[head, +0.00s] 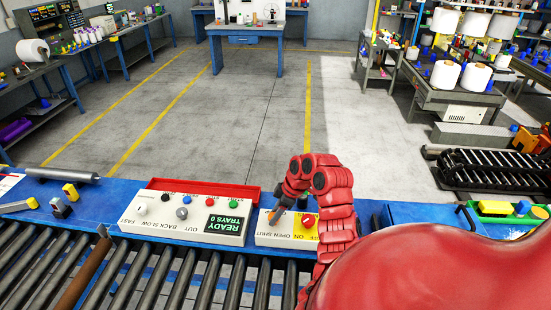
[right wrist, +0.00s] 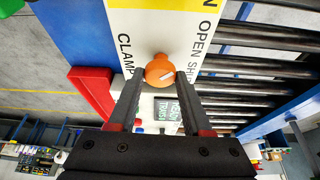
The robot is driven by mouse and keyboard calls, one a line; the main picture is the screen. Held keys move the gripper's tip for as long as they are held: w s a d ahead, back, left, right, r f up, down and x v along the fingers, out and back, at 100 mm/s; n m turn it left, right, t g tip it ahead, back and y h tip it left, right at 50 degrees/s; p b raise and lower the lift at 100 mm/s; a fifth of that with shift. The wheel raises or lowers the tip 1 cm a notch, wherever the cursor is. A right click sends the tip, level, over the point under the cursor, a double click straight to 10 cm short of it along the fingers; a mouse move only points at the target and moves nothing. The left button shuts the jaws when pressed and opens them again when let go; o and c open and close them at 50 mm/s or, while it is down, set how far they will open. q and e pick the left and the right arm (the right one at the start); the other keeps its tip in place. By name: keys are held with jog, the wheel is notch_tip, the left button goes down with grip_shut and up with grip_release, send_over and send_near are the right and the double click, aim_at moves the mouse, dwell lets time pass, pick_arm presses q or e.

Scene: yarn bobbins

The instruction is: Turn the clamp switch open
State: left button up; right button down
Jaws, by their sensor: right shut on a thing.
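The clamp switch is an orange knob (right wrist: 159,69) with a short white mark, on a white panel (right wrist: 150,22) lettered CLAMP and OPEN SHUT. The same panel (head: 285,240) shows in the head view on the blue bench, with a red button on yellow. My right gripper (right wrist: 161,76) has one finger on each side of the knob and is shut on it. In the head view my right gripper (head: 276,214) reaches down to the panel's left part, and the red wrist hides much of the area. My left gripper is in neither view.
A second control box (head: 183,217) with knobs and a READY TRAYS display stands left of the panel. A red tray (head: 247,191) lies behind it. Rollers (head: 190,280) run along the front. Small yellow and grey parts (head: 60,207) lie at the far left.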

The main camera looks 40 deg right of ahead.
jog(key=shift+n, duration=0.4)
jog(key=shift+c, duration=1.7)
grip_release()
jog(key=shift+d, duration=0.1)
